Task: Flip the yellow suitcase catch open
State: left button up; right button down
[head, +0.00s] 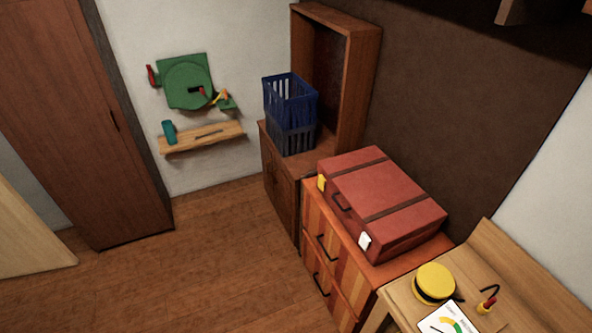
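A red-brown suitcase (384,200) with two dark straps lies flat on top of an orange striped drawer cabinet (325,221). Its handle (342,203) is on the side facing the left. The yellow catch (321,182) is at the far left end of that side. A white catch (364,241) is at the near end of the same side. The suitcase lid looks closed. The yellow catch is too small to tell its exact position. Neither of my grippers shows in the head view.
A blue basket (290,103) stands on a brown cabinet behind the suitcase. A wooden table (500,262) at lower right bears a yellow round object (435,282). A green wall panel (188,82) hangs above a shelf (203,138). The wooden floor (185,270) at left is clear.

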aim_at(321, 180)
jog(key=i+j+z, duration=0.1)
jog(key=i+j, duration=1.15)
